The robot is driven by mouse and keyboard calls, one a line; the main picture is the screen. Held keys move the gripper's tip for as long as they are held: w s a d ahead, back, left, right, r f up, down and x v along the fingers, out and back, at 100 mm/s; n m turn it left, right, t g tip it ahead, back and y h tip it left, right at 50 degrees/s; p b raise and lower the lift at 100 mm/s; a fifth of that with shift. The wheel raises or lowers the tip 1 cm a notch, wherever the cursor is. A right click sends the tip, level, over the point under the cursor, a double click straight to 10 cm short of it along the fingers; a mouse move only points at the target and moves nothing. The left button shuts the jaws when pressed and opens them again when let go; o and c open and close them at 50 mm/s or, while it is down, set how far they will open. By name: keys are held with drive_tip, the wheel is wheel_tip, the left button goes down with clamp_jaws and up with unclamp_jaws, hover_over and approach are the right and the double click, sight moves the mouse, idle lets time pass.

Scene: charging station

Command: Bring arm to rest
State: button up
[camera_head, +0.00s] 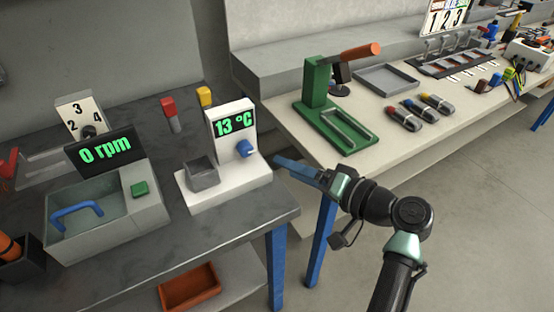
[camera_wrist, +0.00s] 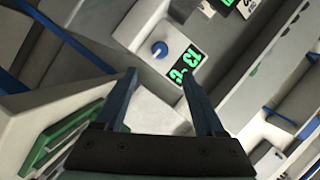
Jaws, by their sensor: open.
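My gripper (camera_head: 300,170) is at the end of my arm, in the gap between the dark bench and the pale workbench. It points left toward the white temperature device (camera_head: 228,190), which reads 13 °C and has a blue knob. In the wrist view my gripper's (camera_wrist: 160,85) two blue fingers are spread apart with nothing held between them. The temperature device (camera_wrist: 160,110) shows beyond the fingers, with its knob and display. In the head view the fingers look close to the device's right edge; I cannot tell the exact gap.
A grey basin device (camera_head: 110,235) reading 0 rpm stands on the dark bench (camera_head: 262,208). A green press (camera_head: 325,112) with an orange handle stands on the pale workbench (camera_head: 290,130). Several small tools lie beside it. An orange tray (camera_head: 190,288) sits below. Floor at right is clear.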

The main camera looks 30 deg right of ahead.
drive_tip(key=shift+s+d+r, duration=0.1)
drive_tip(key=shift+s+d, duration=0.05)
drive_tip(key=shift+s, duration=0.3)
drive_tip(key=w+a+r+n+t+h, duration=0.25)
drive_tip(key=a+r, duration=0.35)
drive_tip(key=r, duration=0.6)
drive_tip(key=w+a+r+n+t+h, duration=0.2)
drive_tip(key=w+a+r+h, duration=0.3)
drive_tip(key=r, duration=0.7)
drive_tip(key=s+a+r+n+t+y+p, duration=0.15)
drive_tip(key=s+a+r+t, duration=0.25)
drive_tip(key=s+a+r, duration=0.45)
drive_tip(key=s+a+r+n+t+y+b, duration=0.15)
drive_tip(key=s+a+r+t, duration=0.35)
drive_tip(key=s+r, duration=0.65)
drive_tip(key=w+r+h+p, duration=0.1)
drive_tip(key=w+r+p, duration=0.2)
drive_tip(key=r+p, duration=1.4)
drive_tip(key=shift+w+d+r+g, duration=0.2)
drive_tip(key=shift+r+g, duration=0.15)
drive_tip(key=shift+r, duration=0.35)
idle(0.8)
